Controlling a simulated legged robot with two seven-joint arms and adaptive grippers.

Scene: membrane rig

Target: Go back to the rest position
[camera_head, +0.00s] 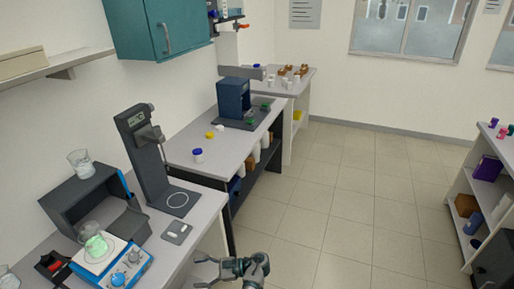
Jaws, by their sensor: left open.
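My left gripper (207,272) shows at the bottom of the head view, pointing left. Its fingers are apart with nothing between them. It is in front of the near bench's right edge, over or beside the bench end; the exact height is hard to tell. My right gripper is not in view.
The near bench (203,212) holds a blue-and-white stirrer (130,268) with a beaker of green liquid (97,243), a dark stand device (145,160) and a grey box (75,205). Farther benches stand behind. A shelf unit (490,165) stands right. The tiled floor (340,210) between is clear.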

